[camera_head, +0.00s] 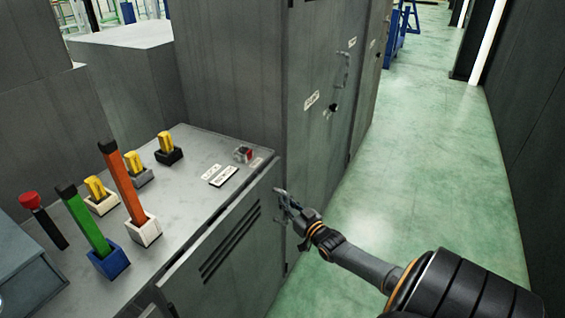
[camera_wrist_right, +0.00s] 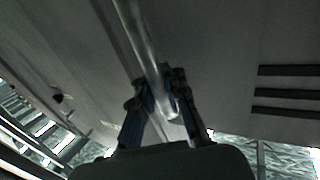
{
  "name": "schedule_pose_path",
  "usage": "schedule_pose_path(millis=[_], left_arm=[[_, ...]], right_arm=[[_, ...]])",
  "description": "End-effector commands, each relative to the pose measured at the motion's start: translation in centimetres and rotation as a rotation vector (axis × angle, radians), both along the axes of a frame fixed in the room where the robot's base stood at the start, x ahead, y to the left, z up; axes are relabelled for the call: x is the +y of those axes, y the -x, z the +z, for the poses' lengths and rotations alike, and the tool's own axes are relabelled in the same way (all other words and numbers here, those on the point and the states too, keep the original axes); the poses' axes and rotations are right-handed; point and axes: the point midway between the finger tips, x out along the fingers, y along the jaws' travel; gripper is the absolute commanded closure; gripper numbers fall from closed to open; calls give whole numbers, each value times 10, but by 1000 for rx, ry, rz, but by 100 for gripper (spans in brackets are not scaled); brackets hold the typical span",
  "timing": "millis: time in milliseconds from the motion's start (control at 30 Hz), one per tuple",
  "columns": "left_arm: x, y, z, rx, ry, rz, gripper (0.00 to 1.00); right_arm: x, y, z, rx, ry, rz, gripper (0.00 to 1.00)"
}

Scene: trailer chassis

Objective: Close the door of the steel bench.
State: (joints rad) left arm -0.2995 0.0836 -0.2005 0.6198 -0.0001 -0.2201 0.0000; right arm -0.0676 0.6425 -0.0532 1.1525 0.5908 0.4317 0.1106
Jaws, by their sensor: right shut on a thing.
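The steel bench (camera_head: 190,205) is a grey cabinet with a control-covered top, at the lower left of the head view. Its grey door (camera_head: 245,262) has several dark slots, and these also show on the door panel in the right wrist view (camera_wrist_right: 225,65). The door's top edge runs close along the bench front; I cannot tell how wide any gap is. My right gripper (camera_head: 281,200) is at the door's right-hand end. In the wrist view its fingers (camera_wrist_right: 160,105) are closed around a shiny bar handle (camera_wrist_right: 143,45). My left gripper is not in view.
A tall grey cabinet (camera_head: 325,70) stands directly behind the bench. Green floor (camera_head: 430,130) is clear along the aisle to the right, bounded by a dark wall (camera_head: 530,120).

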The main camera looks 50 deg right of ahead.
Motion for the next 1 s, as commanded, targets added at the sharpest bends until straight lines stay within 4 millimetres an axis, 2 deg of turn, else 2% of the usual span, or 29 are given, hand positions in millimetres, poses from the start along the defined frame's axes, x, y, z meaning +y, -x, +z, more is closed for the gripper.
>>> schedule_pose_path(millis=[367,400,500,533,867,1000], left_arm=[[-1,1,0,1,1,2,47],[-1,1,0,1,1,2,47],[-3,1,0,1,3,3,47],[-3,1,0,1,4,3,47],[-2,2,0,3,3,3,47],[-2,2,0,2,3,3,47]], right_arm=[[2,0,-2,3,-4,1,100],[2,0,-2,3,-4,1,86],[2,0,-2,3,-2,1,66],[2,0,-2,3,-2,1,63],[2,2,-2,2,-1,1,63],[4,13,-2,3,-2,1,63]])
